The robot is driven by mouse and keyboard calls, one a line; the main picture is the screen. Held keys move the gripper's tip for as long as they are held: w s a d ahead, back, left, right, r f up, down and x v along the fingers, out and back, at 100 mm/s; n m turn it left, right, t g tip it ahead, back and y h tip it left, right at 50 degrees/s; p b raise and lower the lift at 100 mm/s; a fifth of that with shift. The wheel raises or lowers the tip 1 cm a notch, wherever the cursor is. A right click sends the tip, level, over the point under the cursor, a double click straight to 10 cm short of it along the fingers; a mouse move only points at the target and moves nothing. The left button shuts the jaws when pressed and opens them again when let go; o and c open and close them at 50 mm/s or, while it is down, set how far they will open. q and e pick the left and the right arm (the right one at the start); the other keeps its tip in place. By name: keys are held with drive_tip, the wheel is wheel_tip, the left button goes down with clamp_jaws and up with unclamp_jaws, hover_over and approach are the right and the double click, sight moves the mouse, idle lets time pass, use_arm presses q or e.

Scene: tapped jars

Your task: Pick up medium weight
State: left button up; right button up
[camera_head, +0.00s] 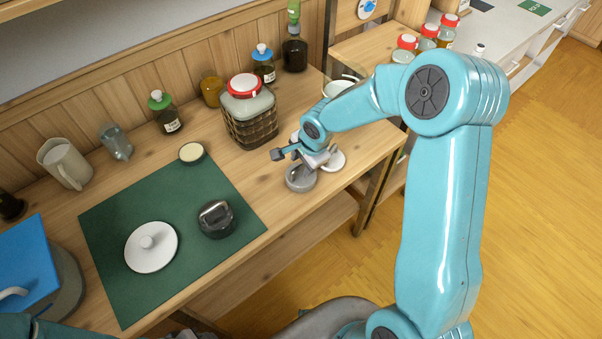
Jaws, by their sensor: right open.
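My right gripper (299,159) is open at the right part of the wooden table. It is just above a round grey piece (300,180), which looks like a weight. A white round piece (334,160) lies right beside it, partly hidden by the gripper and arm. I cannot tell which piece is the medium weight, or whether the fingers touch the grey one. A dark round object with a metallic top (216,218) sits on the green mat (118,218). My left gripper is not in view.
A big red-lidded jar in a woven basket (249,118) stands close left of the gripper. A white lid (152,247) lies on the mat. A green-capped bottle (167,115), a blue-capped bottle (264,66) and a pitcher (64,164) stand along the back.

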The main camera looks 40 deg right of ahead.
drive_tip(key=shift+w+d+f, duration=0.1)
drive_tip(key=shift+f, duration=0.35)
drive_tip(key=shift+r, duration=0.1)
drive_tip(key=shift+c, duration=0.9)
clamp_jaws()
